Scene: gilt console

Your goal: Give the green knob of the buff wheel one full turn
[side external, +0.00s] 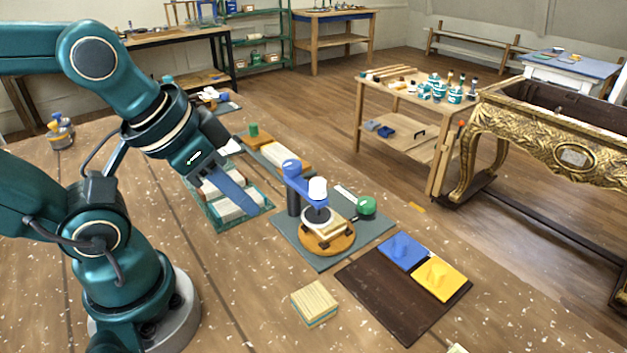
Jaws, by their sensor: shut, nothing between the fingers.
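A green knob (366,206) with a rounded top stands at the right side of a grey plate (290,240). Beside it on the plate is a fixture with a round orange-tan disc (328,240), a pale block and dark round pad on it, and a blue arm (304,184) with a white cap (317,189) above. I cannot tell for sure which part is the buff wheel. My gripper (256,208) is shut and empty. It points down to the right, over a tray left of the fixture, apart from the green knob.
The teal tray (213,224) holds pale blocks. Behind it, a board carries another green piece (254,130). In front right, a dark board (380,297) bears a blue piece (402,250) and a yellow piece (438,277). A layered block (315,303) lies near the front.

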